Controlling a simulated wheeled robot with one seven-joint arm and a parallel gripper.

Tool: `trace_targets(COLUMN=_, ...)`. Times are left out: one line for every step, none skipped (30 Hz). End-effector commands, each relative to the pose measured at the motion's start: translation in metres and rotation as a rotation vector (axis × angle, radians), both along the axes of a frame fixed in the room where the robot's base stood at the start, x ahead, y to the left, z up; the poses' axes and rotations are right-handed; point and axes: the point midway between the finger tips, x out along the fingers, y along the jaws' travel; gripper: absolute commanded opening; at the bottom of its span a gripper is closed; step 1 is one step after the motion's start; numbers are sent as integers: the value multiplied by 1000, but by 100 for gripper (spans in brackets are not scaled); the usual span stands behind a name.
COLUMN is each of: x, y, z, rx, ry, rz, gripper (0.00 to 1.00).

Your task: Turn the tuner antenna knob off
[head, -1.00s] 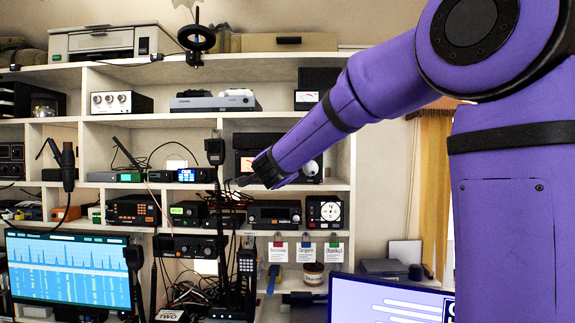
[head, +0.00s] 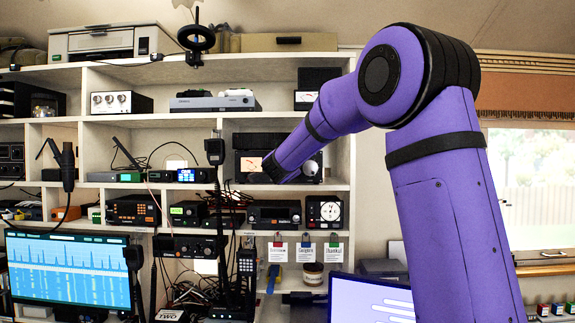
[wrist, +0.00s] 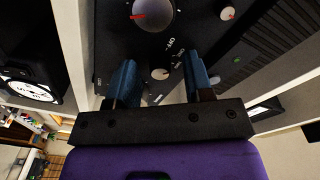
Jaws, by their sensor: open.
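The tuner (head: 309,150) is a black box on a middle shelf in the head view, with a lit meter and a large pale knob, partly hidden behind my arm. In the wrist view its dark front panel (wrist: 115,40) fills the top. It carries a large grey knob (wrist: 154,12) with a red pointer, a small pale knob (wrist: 160,73) and another small knob (wrist: 227,14). My gripper also shows in the head view (head: 270,172).
Radios (head: 273,213) and a round-dial meter (head: 325,210) stand on the shelf below. A dark ribbed device (wrist: 265,40) is right of the panel in the wrist view. A monitor (head: 372,300) stands low at right. Antennas and cables rise left of my gripper.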

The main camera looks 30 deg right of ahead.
Motion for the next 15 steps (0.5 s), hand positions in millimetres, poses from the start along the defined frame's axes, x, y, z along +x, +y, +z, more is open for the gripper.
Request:
trace_targets(x=0, y=0, z=0, rx=0, ry=0, rz=0, gripper=47)
trace_targets(x=0, y=0, z=0, rx=0, ry=0, rz=0, gripper=47)
trace_targets(x=0, y=0, z=0, rx=0, ry=0, rz=0, gripper=47)
trace_targets(x=0, y=0, z=0, rx=0, ry=0, rz=0, gripper=47)
trace_targets(x=0, y=0, z=0, rx=0, ry=0, rz=0, gripper=47)
trace_targets(x=0, y=0, z=0, rx=0, ry=0, rz=0, gripper=45)
trace_targets(x=0, y=0, z=0, rx=0, ry=0, rz=0, gripper=38)
trace_targets(x=0, y=0, z=0, rx=0, ry=0, rz=0, gripper=31)
trace_targets(x=0, y=0, z=0, rx=0, ry=0, rz=0, gripper=22)
trace_targets(x=0, y=0, z=0, rx=0, ry=0, rz=0, gripper=15)
trace_targets(x=0, y=0, z=0, rx=0, ry=0, rz=0, gripper=8)
trace_targets(x=0, y=0, z=0, rx=0, ry=0, rz=0, gripper=0)
trace_targets(x=0, y=0, z=0, rx=0, ry=0, rz=-1, gripper=0)
trace_targets(x=0, y=0, z=0, rx=0, ry=0, rz=0, gripper=0)
trace_targets(x=0, y=0, z=0, rx=0, ry=0, rz=0, gripper=0)
